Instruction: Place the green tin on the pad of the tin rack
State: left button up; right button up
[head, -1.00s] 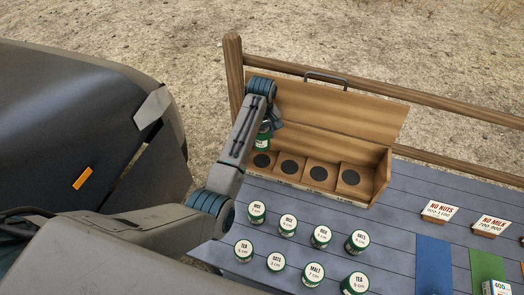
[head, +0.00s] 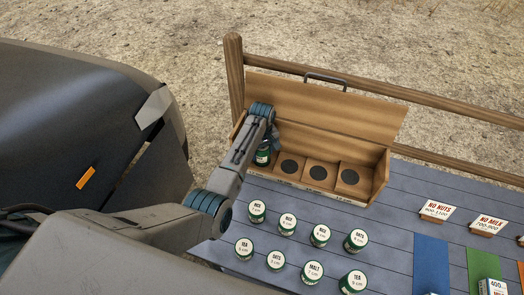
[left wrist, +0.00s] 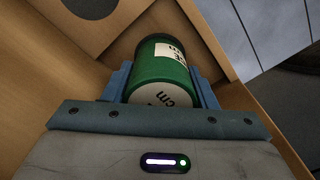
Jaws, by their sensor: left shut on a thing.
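The green tin (head: 263,155) is in the leftmost compartment of the wooden tin rack (head: 330,128), low near its floor. My left gripper (head: 268,142) is shut on it. In the left wrist view the green tin (left wrist: 163,75) sits between both blue fingers of my left gripper (left wrist: 164,85). The leftmost pad is hidden behind the tin, so I cannot tell whether the tin touches it. Three dark round pads show bare, such as the one beside the tin (head: 290,167). My right gripper is not in view.
Several green-and-white tins (head: 276,260) stand in two rows on the grey-blue table (head: 390,215) in front of the rack. Label cards (head: 436,212) and coloured mats (head: 431,262) lie to the right. A wooden rail (head: 430,110) runs behind the rack.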

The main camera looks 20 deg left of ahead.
pick_arm(q)
jog(key=o, duration=1.1)
jog(key=shift+c, duration=0.2)
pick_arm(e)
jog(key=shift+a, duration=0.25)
pick_arm(q)
notch_tip(320, 180, up, 12)
jog(key=shift+r+b, duration=0.1)
jog(key=shift+b, duration=0.9)
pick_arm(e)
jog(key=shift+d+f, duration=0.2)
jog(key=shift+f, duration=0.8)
